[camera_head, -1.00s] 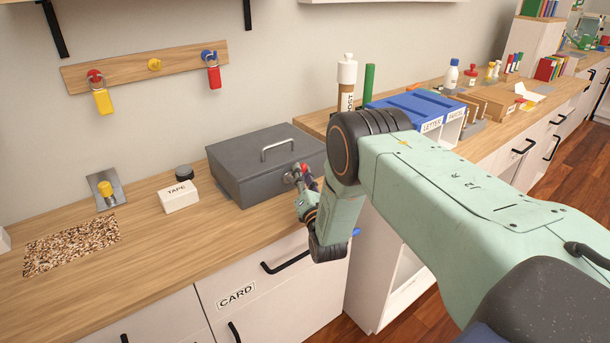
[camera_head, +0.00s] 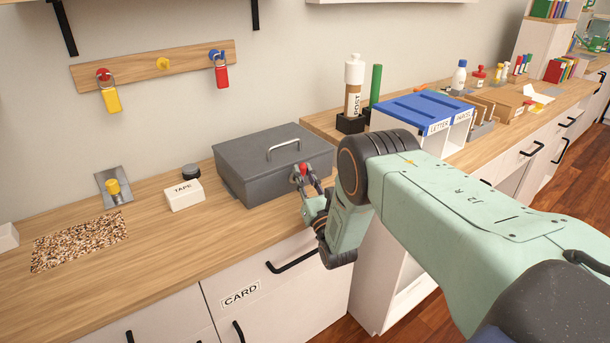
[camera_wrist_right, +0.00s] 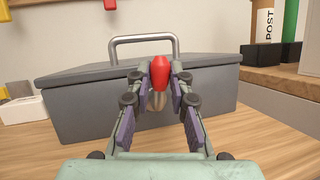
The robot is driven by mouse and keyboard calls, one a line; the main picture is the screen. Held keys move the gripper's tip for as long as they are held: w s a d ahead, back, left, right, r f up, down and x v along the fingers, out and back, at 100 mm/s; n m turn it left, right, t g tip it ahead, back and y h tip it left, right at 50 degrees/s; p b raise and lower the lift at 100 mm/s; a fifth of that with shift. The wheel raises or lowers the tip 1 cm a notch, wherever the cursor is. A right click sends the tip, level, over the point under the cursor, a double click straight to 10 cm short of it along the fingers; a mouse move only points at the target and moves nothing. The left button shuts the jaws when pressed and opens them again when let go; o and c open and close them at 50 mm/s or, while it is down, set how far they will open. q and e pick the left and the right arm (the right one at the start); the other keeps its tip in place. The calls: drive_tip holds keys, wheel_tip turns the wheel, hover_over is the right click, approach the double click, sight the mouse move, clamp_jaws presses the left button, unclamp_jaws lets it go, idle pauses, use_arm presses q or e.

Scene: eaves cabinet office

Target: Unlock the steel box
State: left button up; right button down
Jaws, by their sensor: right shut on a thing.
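The grey steel box (camera_head: 262,172) sits on the wooden counter with its lid shut and a metal handle on top. My right gripper (camera_head: 309,177) is at the right part of the box's front face. It is shut on a red-headed key (camera_head: 303,169). In the right wrist view the red key head (camera_wrist_right: 160,72) stands between the fingertips, in front of the box (camera_wrist_right: 75,103). A round metal piece (camera_wrist_right: 157,100) shows below the red head. Whether the key is in the lock is hidden. My left gripper is not in view.
A tape box (camera_head: 185,194) stands left of the steel box. A blue-topped letter sorter (camera_head: 420,108) is to the right.

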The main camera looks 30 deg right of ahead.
drive_tip(key=shift+r, duration=0.1)
drive_tip(key=c, duration=1.2)
unclamp_jaws()
drive_tip(key=shift+s, duration=0.1)
drive_tip(key=v, duration=1.1)
drive_tip(key=shift+s+a+f, duration=0.15)
drive_tip(key=shift+s+f, duration=0.1)
drive_tip(key=shift+s, duration=0.1)
drive_tip(key=shift+r, duration=0.1)
